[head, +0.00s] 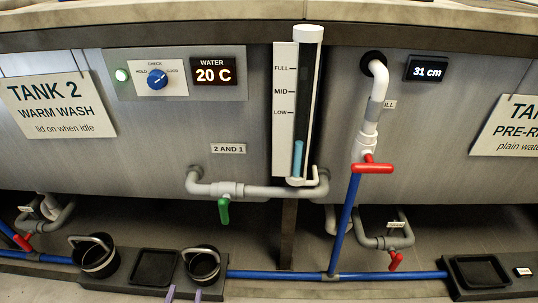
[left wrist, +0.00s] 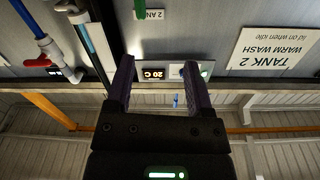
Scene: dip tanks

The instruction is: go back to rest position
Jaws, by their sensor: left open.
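My left gripper shows in the left wrist view (left wrist: 158,66) with its two dark purple fingers apart and nothing between them. In the head view only its purple fingertips (head: 184,294) show at the bottom edge, in front of the black bucket (head: 203,268) by the floor. The tips look apart from everything. The rest of my left arm is hidden below the frame. My right gripper is in neither view.
The grey tank front carries a blue knob (head: 157,79), a "20 C" display (head: 214,74), a level tube (head: 305,105) and a green-handled valve (head: 224,210). A red-handled valve (head: 372,168) tops a blue pipe (head: 345,223). A black tray (head: 155,267) sits low.

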